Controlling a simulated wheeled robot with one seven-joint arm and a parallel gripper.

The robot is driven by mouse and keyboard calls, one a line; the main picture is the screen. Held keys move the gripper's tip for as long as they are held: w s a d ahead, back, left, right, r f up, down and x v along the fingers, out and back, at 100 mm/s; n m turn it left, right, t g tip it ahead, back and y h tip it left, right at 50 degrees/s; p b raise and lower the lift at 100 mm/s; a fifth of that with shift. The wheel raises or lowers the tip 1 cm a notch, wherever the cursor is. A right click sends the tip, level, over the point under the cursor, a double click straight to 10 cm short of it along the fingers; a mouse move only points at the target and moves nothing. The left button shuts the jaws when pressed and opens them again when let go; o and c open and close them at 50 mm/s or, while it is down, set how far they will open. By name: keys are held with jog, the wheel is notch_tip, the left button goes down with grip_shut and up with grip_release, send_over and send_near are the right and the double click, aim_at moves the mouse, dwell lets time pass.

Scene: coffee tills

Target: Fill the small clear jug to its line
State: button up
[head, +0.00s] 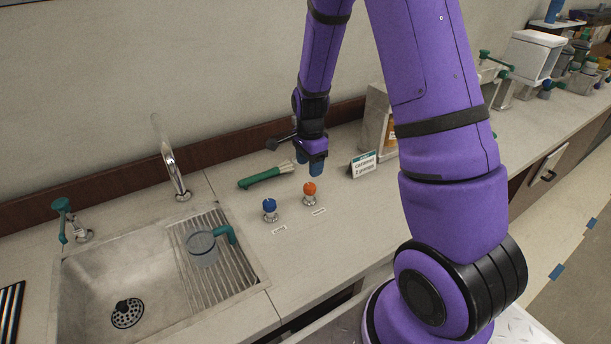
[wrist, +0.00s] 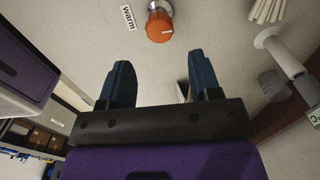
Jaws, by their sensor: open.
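The small clear jug (head: 202,248) has a teal handle and stands on the ribbed drainer (head: 240,271) at the right of the sink. Its fill line cannot be made out. A curved metal spout (head: 171,160) rises behind the sink. A blue knob (head: 269,209) and an orange knob (head: 309,192) stand on the counter right of the sink. My gripper (head: 317,168) is open and empty above the counter, behind the orange knob. In the wrist view the orange knob (wrist: 159,25), labelled "warm", lies beyond my open fingers (wrist: 163,80).
A green-handled brush (head: 265,177) lies behind the knobs. A small sign (head: 363,164) stands to the right of my gripper, before a grey dispenser (head: 378,120). A teal-handled fixture (head: 70,220) is at the sink's left. The sink basin (head: 105,285) is empty.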

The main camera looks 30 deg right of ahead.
aim_at(310, 185)
notch_tip(310, 185, down, 8)
jog(key=shift+r, duration=0.2)
jog(key=shift+f, duration=0.3)
jog(key=shift+c, duration=0.4)
jog(key=shift+r, duration=0.1)
jog(key=c, duration=0.5)
jog(key=shift+o, duration=0.2)
